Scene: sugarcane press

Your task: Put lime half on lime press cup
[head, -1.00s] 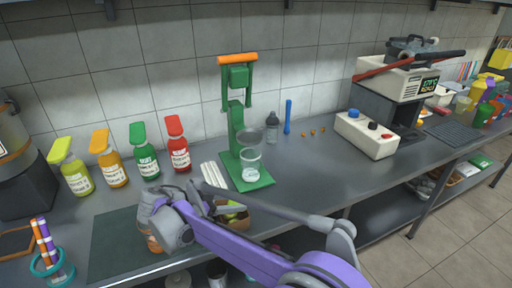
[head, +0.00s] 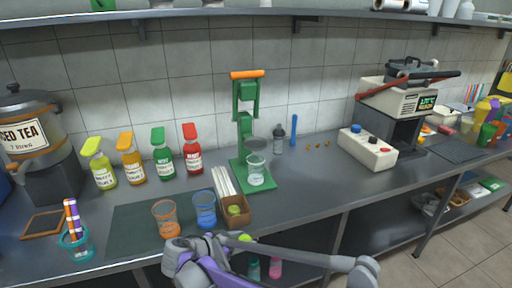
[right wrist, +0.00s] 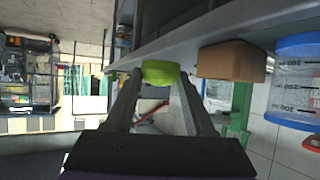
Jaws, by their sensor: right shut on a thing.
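The green lime press (head: 246,125) with an orange handle stands on the counter against the wall. Its dark round cup (head: 255,144) sits above a clear measuring cup (head: 255,170) on the green base. My right gripper (head: 228,240) is low at the counter's front edge, in front of and below the press. It is shut on a bright green lime half (right wrist: 160,72), held between the fingertips in the right wrist view; the lime half also shows in the head view (head: 245,237). My left gripper is not in view.
A brown box (head: 237,218) with a lime in it stands near the front edge, beside blue (head: 205,209) and orange (head: 166,218) cups. Syrup bottles (head: 162,163) line the left wall. A white button box (head: 367,148) stands right.

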